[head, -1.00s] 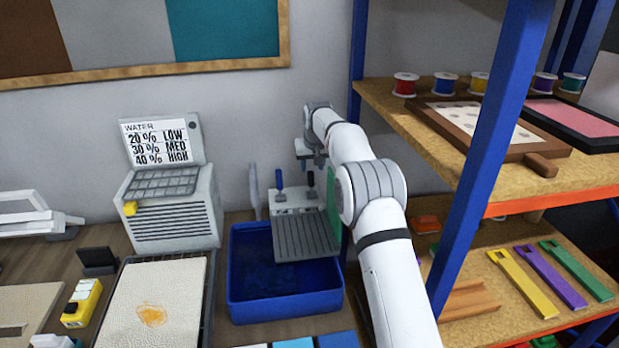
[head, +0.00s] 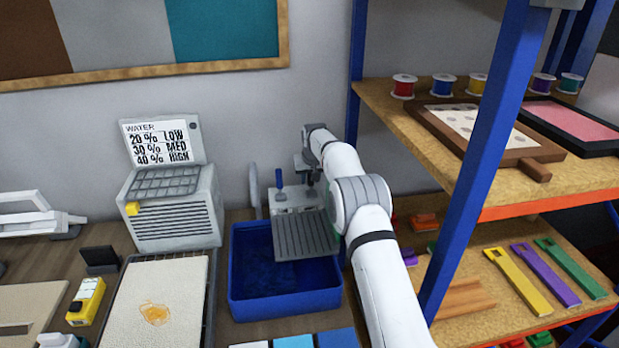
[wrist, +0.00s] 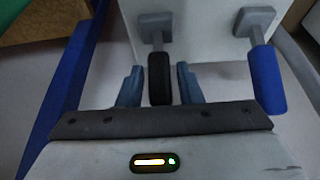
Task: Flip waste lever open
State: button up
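Two levers stand on a light grey machine (head: 293,199) at the back. One has a blue handle (head: 279,178), also at the right in the wrist view (wrist: 266,80). The other has a black handle (wrist: 159,78) and is mostly hidden behind my gripper in the head view. No label shows which is the waste lever. My gripper (wrist: 159,86) is open, with one blue-grey finger on each side of the black handle. A narrow gap shows on both sides of it. The blue handle is outside the fingers.
A ribbed grey plate (head: 306,236) extends from the machine over a blue tub (head: 285,308). A blue shelf post (head: 357,70) and loaded shelves (head: 420,105) stand close on the right. A grey device with a water sign (head: 172,200) stands left.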

grip_shut()
jog(key=shift+f+b, duration=0.15)
jog(key=shift+b, duration=0.5)
jog(key=shift+s+t+b, duration=0.1)
jog(key=shift+t+b, duration=0.2)
jog(key=shift+b, duration=0.3)
jog(key=b, duration=0.3)
jog(key=shift+s+r+t, duration=0.2)
jog(key=shift+s+t, duration=0.05)
jog(key=shift+t, duration=0.05)
jog(key=shift+r, duration=0.1)
jog(key=shift+o, duration=1.3)
grip_release()
